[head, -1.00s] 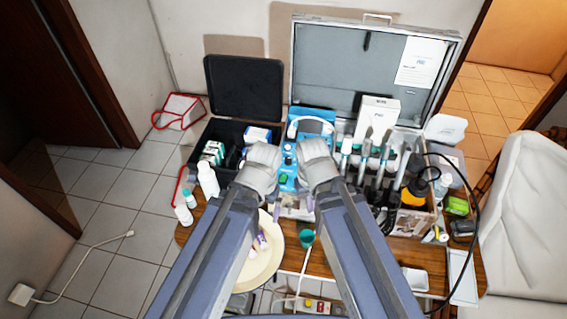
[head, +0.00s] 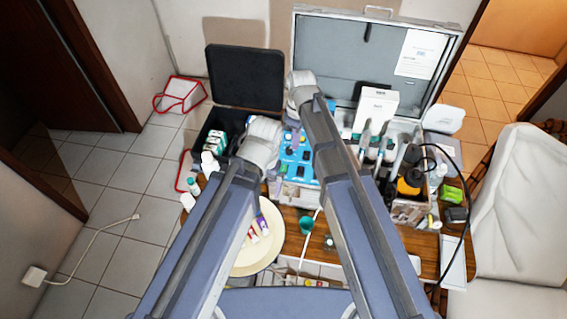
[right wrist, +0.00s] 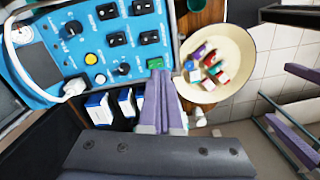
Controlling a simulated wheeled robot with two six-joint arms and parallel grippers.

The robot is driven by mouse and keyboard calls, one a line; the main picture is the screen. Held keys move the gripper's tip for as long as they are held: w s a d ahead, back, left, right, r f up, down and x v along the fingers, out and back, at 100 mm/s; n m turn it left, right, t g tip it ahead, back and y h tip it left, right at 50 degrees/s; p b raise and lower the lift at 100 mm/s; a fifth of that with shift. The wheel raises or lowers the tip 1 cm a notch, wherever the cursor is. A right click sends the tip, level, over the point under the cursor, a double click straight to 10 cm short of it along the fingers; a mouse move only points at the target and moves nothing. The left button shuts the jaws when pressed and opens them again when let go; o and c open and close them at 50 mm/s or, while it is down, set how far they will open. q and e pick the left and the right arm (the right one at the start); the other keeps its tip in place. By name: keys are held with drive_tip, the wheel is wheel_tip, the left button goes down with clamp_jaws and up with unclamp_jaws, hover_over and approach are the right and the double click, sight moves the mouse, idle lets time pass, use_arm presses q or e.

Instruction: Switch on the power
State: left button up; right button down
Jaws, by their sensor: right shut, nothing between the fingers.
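The blue control panel (right wrist: 110,50) fills the upper left of the right wrist view, with black rocker switches, knobs, a yellow button and a green switch (right wrist: 152,67) at its edge. In the head view the panel (head: 303,168) lies in the middle of the table, partly behind my arms. My right gripper (right wrist: 159,78) is shut and empty, its purple fingertips close beside the green switch. I cannot tell if they touch. In the head view the right gripper (head: 279,173) is mostly covered by my left arm. My left gripper does not show clearly.
A cream plate (right wrist: 245,50) with small coloured items stands beside the panel. A black open case (head: 243,80) is left of the panel. A silver open case (head: 335,50) stands behind, with handpieces and bottles at its right. A black cable runs down the right.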

sight(284, 169)
drive_tip(key=a+n, duration=0.1)
drive_tip(key=w+a+n, duration=0.1)
drive_tip(key=a+n, duration=0.1)
drive_tip(key=shift+w+a, duration=0.4)
drive_tip(key=f+b, duration=0.9)
drive_tip(key=s+f+b, duration=0.1)
drive_tip(key=f+b, duration=0.4)
drive_tip(key=shift+a, duration=0.1)
drive_tip(key=shift+s+f, duration=0.15)
drive_tip(key=shift+f, duration=0.05)
drive_tip(key=shift+r, duration=0.1)
drive_tip(key=shift+w, duration=0.2)
